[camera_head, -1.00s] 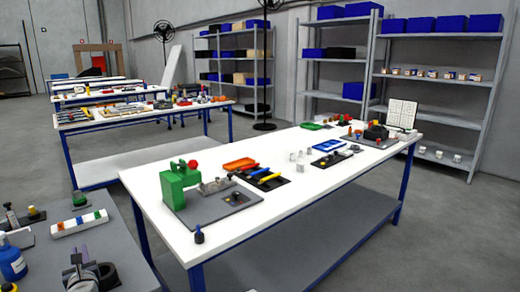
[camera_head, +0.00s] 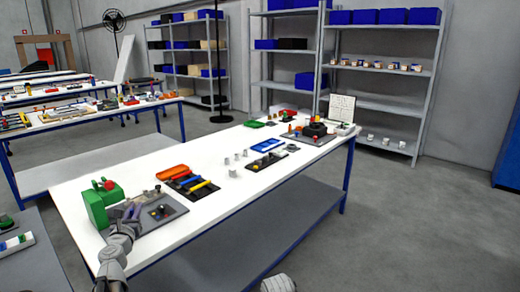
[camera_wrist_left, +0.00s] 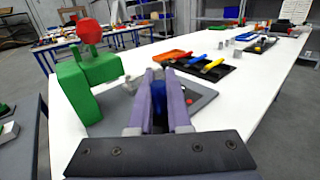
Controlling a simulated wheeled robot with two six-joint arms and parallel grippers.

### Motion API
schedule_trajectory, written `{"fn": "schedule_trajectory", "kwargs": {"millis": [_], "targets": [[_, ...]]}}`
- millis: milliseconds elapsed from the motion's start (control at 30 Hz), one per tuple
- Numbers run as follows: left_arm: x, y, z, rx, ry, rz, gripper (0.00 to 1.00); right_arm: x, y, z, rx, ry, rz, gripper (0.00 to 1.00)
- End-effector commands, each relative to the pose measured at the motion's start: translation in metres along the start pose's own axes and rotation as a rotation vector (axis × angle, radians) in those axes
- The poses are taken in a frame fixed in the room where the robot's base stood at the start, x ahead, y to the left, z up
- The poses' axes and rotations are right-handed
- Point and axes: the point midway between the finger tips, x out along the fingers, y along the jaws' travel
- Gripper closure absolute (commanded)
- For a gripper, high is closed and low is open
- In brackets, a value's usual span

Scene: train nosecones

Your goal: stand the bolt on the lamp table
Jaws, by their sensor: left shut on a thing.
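My left gripper (camera_head: 130,208) reaches in from the bottom left of the head view, over the front left of the white table (camera_head: 235,205). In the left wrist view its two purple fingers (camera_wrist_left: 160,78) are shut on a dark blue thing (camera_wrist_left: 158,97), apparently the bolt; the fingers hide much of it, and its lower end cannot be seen. It is over or beside a grey mat (camera_wrist_left: 203,97). I cannot tell which table is the lamp table.
A green machine with a red knob (camera_head: 102,203) stands left of the gripper. An orange tray (camera_head: 172,172), a black tool tray (camera_head: 190,183) and several small grey parts lie farther along. The table's front strip is clear. Shelves (camera_head: 375,105) stand behind.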

Motion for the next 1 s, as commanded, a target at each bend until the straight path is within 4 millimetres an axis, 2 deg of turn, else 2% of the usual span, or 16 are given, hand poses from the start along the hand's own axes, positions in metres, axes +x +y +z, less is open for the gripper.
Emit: {"fn": "schedule_trajectory", "kwargs": {"millis": [467,667,900,1000], "targets": [[0.002,0.0,0.0,0.0,0.0,-0.008,1.0,0.0,0.0,0.0,0.0,0.0,0.0,0.5],[0.002,0.0,-0.019,0.0,0.0,-0.008,1.0,0.019,-0.002,-0.001,0.0,0.0,0.0,0.5],[0.002,0.0,-0.056,0.0,0.0,-0.008,1.0,0.056,-0.005,-0.003,-0.001,0.0,0.0,0.5],[0.002,0.0,-0.062,0.0,0.0,-0.008,1.0,0.062,-0.006,-0.004,-0.001,0.0,0.0,0.5]]}}
